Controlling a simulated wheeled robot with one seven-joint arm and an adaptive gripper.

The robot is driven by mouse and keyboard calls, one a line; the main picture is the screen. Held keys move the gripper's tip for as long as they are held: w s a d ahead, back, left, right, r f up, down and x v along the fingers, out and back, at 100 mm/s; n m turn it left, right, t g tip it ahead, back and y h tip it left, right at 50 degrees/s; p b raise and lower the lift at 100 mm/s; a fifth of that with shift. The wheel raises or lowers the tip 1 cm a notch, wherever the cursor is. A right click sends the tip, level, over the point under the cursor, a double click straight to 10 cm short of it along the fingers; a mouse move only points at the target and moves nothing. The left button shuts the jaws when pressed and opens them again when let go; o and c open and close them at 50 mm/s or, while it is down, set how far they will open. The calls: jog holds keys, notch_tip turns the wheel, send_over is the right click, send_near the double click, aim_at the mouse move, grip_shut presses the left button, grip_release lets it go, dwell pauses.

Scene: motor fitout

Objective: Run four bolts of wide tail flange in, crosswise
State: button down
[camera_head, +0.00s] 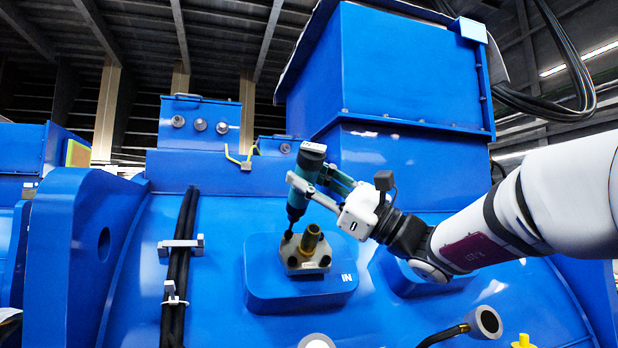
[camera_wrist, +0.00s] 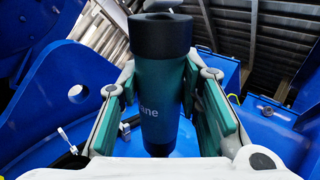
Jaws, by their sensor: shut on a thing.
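My gripper (camera_head: 312,178) is shut on a teal power driver (camera_head: 306,166) with black ends. It holds the driver nearly upright, leaning slightly, with the black nose down. In the wrist view the driver (camera_wrist: 163,85) stands between the two green-padded fingers. The nose reaches the left back corner of a grey flange (camera_head: 308,265) with a brass-coloured pipe stub (camera_head: 311,238). I cannot tell whether it sits on a bolt there. The flange lies on a raised blue pad (camera_head: 335,290) marked "IN". Dark bolt spots show near the flange's front edge; the other bolts are too small to make out.
The large blue motor housing (camera_head: 385,75) rises behind the flange. Black cables (camera_head: 180,255) in grey clamps run down at left. A second blue pad is partly hidden behind my arm. A grey-ended hose (camera_head: 485,322) and a yellow fitting (camera_head: 523,341) sit at lower right.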

aim_at(319, 148)
jog(key=shift+w+a+f+b, duration=0.25)
jog(key=shift+w+f+b, duration=0.1)
jog(key=shift+w+f, duration=0.6)
dwell(1.4)
jog(key=shift+r, duration=0.1)
jog(key=shift+s+d+r+p, duration=0.25)
jog(key=shift+s+r+p, duration=0.5)
jog(key=shift+s, duration=0.1)
jog(key=shift+s+d+r+p, duration=0.2)
jog(key=shift+s+r+p, duration=0.5)
jog(key=shift+s+r, duration=0.1)
jog(key=shift+w+f, duration=0.1)
jog(key=shift+s+d+r, duration=0.25)
jog(key=shift+s+r, duration=0.6)
jog(key=shift+s, duration=0.1)
jog(key=shift+s+d+r, duration=0.25)
jog(key=shift+s+r, duration=0.6)
jog(key=shift+s, duration=0.05)
